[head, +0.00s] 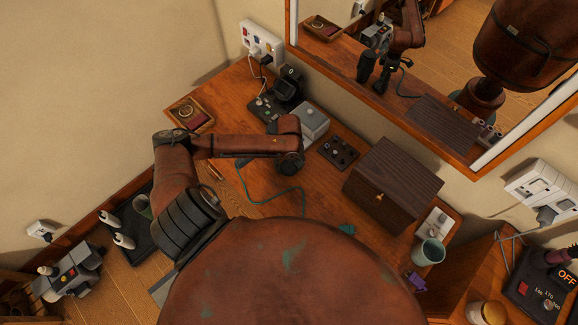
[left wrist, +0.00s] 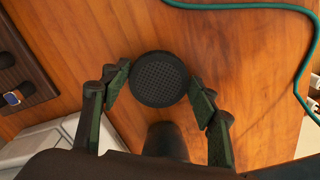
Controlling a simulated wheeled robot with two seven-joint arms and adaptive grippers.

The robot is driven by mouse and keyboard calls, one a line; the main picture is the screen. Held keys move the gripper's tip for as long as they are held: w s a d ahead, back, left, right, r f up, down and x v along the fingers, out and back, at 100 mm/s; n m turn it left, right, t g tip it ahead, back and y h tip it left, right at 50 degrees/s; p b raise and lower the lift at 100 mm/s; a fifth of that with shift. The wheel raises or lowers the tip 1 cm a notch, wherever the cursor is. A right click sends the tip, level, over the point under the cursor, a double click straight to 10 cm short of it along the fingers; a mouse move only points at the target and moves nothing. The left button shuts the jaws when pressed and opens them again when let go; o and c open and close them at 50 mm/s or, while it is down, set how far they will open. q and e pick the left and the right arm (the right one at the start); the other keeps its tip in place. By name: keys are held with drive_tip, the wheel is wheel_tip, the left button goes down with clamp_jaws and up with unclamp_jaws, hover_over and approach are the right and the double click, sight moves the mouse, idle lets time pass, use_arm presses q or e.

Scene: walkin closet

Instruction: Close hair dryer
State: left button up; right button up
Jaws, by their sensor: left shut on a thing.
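The hair dryer shows in the left wrist view as a dark round mesh grille (left wrist: 160,78) with a dark body behind it, partly hidden by my wrist. My left gripper (left wrist: 161,84) has one finger on each side of it and is shut on it, above the wooden top. In the head view my left arm reaches across the dresser and my wrist (head: 289,158) hides most of the gripper and dryer. A teal cord (head: 290,193) curls on the wood nearby; it also shows in the left wrist view (left wrist: 240,7). No switch is visible. My right gripper is not in view.
A grey-white box (head: 309,122), a dark tray with small items (head: 338,152) and a brown wooden box (head: 392,186) stand near my left wrist. A mirror (head: 440,80) lines the back. A green cup (head: 429,252) stands at right, near a black device reading OFF (head: 540,285).

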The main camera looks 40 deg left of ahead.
use_arm(q)
drive_tip(key=shift+r, duration=0.6)
drive_tip(key=s+d+r+p, duration=0.2)
drive_tip(key=s+d+r, duration=0.5)
drive_tip(key=d+r, duration=0.4)
drive_tip(key=shift+s+d+r+p, duration=0.3)
drive_tip(key=shift+s+d+r, duration=0.05)
drive_tip(key=shift+s+r, duration=0.05)
drive_tip(key=w+d+r+m+b, duration=0.1)
drive_tip(key=w+d+r+m, duration=0.1)
drive_tip(key=w+r+m, duration=0.2)
drive_tip(key=shift+w+r+m, duration=0.15)
drive_tip(key=shift+r+m, duration=0.15)
drive_tip(key=shift+r, duration=0.3)
drive_tip(key=r+m, duration=0.1)
drive_tip(key=r, duration=0.1)
drive_tip(key=w+d+r+m, duration=0.1)
drive_tip(key=r+m, duration=0.1)
drive_tip(key=w+d+r+m, duration=0.1)
drive_tip(key=r+m, duration=0.1)
drive_tip(key=shift+w+d+r+b, duration=0.1)
drive_tip(key=shift+b, duration=0.25)
drive_tip(key=shift+r+m, duration=0.2)
drive_tip(key=shift+m, duration=0.1)
